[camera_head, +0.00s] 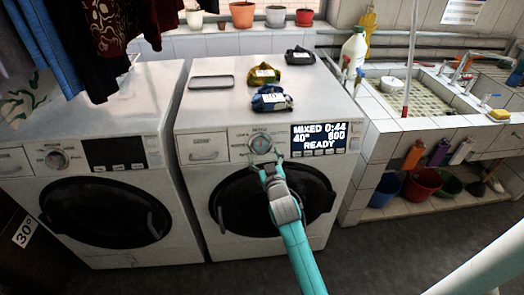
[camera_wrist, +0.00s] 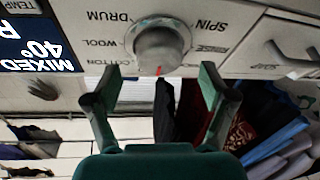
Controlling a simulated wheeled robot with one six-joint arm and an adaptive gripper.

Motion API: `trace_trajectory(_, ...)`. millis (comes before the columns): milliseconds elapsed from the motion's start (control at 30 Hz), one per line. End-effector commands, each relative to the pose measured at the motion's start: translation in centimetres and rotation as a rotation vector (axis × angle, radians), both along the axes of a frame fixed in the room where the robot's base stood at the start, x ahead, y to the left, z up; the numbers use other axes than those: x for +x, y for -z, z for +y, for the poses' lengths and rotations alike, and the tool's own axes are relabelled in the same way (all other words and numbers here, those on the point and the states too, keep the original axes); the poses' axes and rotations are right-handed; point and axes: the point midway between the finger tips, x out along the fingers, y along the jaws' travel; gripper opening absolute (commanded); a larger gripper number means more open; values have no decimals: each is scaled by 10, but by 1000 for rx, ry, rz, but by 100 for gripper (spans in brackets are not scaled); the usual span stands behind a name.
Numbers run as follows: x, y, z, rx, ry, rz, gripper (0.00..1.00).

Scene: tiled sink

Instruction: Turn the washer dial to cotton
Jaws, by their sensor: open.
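The washer dial (camera_head: 262,142) is a round knob on the front panel of the right-hand washer (camera_head: 200,115). In the wrist view, which is upside down, the grey dial (camera_wrist: 158,46) has a red mark at its lower edge. Labels COTTON, WOOL, DRUM, SPIN and RINSE surround it; COTTON is partly hidden by a finger. The display (camera_head: 318,138) reads MIXED 0:44, 40°, 800, READY. My gripper (camera_head: 266,166) is open in front of the dial. In the wrist view its fingertips (camera_wrist: 160,72) are spread wider than the dial, with nothing between them.
Folded cloths with tags (camera_head: 271,99) lie on the washer top. A second washer (camera_head: 100,185) stands at left under hanging clothes (camera_head: 105,30). A tiled sink (camera_head: 400,100) with a bottle (camera_head: 353,50) is at right, with buckets (camera_head: 423,184) below. The floor in front is clear.

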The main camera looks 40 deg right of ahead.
Motion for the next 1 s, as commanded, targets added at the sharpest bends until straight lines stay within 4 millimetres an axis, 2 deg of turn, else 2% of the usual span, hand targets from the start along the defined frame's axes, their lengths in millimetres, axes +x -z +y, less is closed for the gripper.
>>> trace_trajectory(200,21,0,-11,0,0,0,83)
trace_trajectory(600,27,0,-14,0,0,0,83)
trace_trajectory(667,27,0,-13,0,0,0,71)
trace_trajectory(800,27,0,-13,0,0,0,36)
trace_trajectory(867,27,0,-13,0,0,0,23)
trace_trajectory(1000,27,0,-13,1,0,0,23)
